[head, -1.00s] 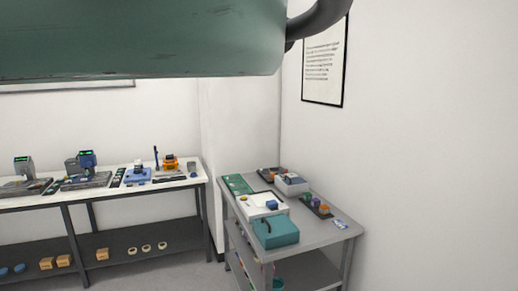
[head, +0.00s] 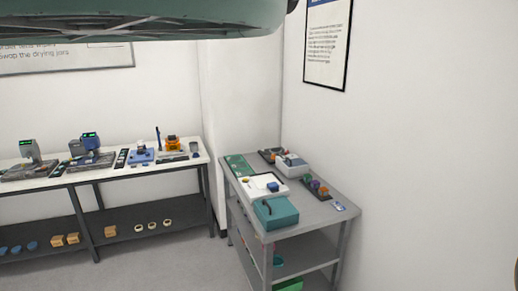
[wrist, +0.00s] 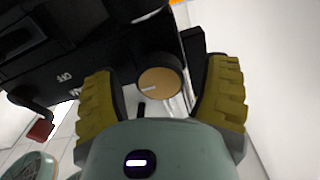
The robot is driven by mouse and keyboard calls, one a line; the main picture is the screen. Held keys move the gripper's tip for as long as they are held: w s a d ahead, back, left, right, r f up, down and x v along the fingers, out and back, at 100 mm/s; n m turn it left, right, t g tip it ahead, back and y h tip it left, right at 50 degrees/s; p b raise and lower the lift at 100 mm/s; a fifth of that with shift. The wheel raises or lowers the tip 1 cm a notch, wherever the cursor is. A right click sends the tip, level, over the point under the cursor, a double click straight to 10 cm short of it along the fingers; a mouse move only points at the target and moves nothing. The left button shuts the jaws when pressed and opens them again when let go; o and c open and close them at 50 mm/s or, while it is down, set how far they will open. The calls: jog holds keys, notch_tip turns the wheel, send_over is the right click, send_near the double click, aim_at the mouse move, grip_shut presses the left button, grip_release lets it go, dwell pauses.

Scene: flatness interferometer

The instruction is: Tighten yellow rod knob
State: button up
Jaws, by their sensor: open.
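My gripper (wrist: 162,105) is open in the wrist view, with one ribbed olive-yellow finger on each side. A round knob (wrist: 161,84) with a tan-yellow face, a dark rim and a white pointer line lies between the fingertips. Gaps show on both sides of the knob, and it is not gripped. The knob sits beside a black body (wrist: 100,50) with small white lettering; I cannot tell how it is mounted. I cannot make out this knob in the head view.
The wrist view shows a dark red piece (wrist: 40,131) at left. In the head view, a grey cart (head: 322,224) carries a teal box (head: 277,212) and a white device (head: 254,187). A long bench (head: 105,175) holds several instruments at left. Open floor shows between them.

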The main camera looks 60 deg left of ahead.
jog(key=shift+c, duration=0.3)
jog(key=c, duration=1.1)
jog(key=shift+c, duration=0.2)
jog(key=shift+f+n+b, duration=0.15)
jog(key=shift+n+b, duration=0.25)
jog(key=shift+b, duration=0.25)
jog(key=shift+n+b, duration=1)
jog(key=shift+b, duration=0.05)
jog(key=n+b, duration=0.1)
jog(key=n, duration=0.3)
jog(key=shift+w+n, duration=0.1)
jog(key=shift+n, duration=0.2)
jog(key=n, duration=0.5)
jog(key=shift+n+p, duration=0.8)
jog(key=shift+n, duration=1.7)
